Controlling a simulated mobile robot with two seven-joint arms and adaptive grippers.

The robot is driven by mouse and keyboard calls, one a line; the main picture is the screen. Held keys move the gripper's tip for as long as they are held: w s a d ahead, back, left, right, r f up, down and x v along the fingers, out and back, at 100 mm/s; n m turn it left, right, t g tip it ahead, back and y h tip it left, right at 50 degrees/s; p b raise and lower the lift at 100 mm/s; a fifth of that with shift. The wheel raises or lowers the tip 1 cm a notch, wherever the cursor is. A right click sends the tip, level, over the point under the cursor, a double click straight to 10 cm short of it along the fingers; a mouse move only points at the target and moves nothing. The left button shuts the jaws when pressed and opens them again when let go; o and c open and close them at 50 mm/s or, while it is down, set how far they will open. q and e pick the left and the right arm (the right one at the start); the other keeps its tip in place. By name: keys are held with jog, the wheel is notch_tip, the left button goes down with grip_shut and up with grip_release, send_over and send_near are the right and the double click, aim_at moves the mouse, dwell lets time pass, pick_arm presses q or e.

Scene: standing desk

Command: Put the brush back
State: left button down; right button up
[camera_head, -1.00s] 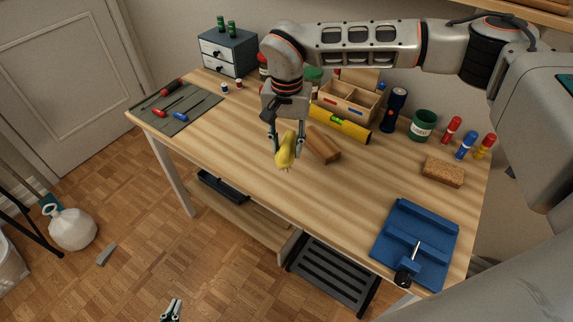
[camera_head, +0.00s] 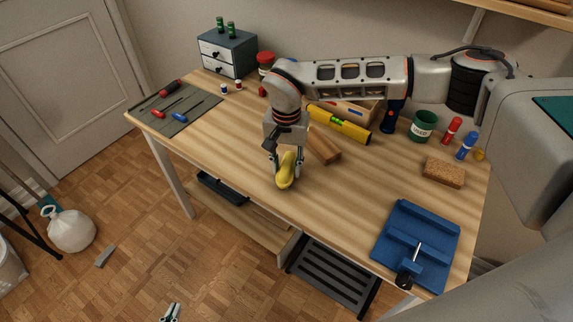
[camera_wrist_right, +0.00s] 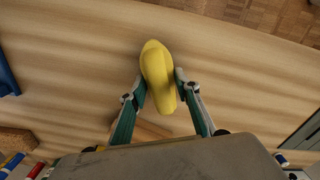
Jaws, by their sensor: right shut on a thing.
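My right gripper (camera_head: 285,160) is shut on a smooth, rounded, elongated yellow object (camera_head: 285,178). It holds the object low over the middle front of the wooden desk; I cannot tell whether the object touches the top. In the right wrist view, the yellow object (camera_wrist_right: 158,77) lies lengthwise between the two fingers of the gripper (camera_wrist_right: 160,85). No bristles show, so I cannot tell whether it is the brush. My left gripper (camera_head: 171,313) is at the bottom edge, low over the floor and away from the desk; its jaw opening is unclear.
A wooden block (camera_head: 324,147) and a yellow level (camera_head: 340,124) lie just behind the right gripper. To the right are a sponge (camera_head: 443,173), a green cup (camera_head: 423,126) and a blue fixture (camera_head: 402,231). A tool mat (camera_head: 188,122) lies left. The desk's front middle is clear.

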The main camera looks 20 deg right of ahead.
aim_at(286, 164)
jog(key=o, duration=1.1)
jog(key=shift+f, duration=0.1)
jog(key=shift+c, duration=0.2)
notch_tip(286, 164, up, 12)
jog(key=shift+r+p, duration=0.2)
jog(key=shift+p, duration=0.15)
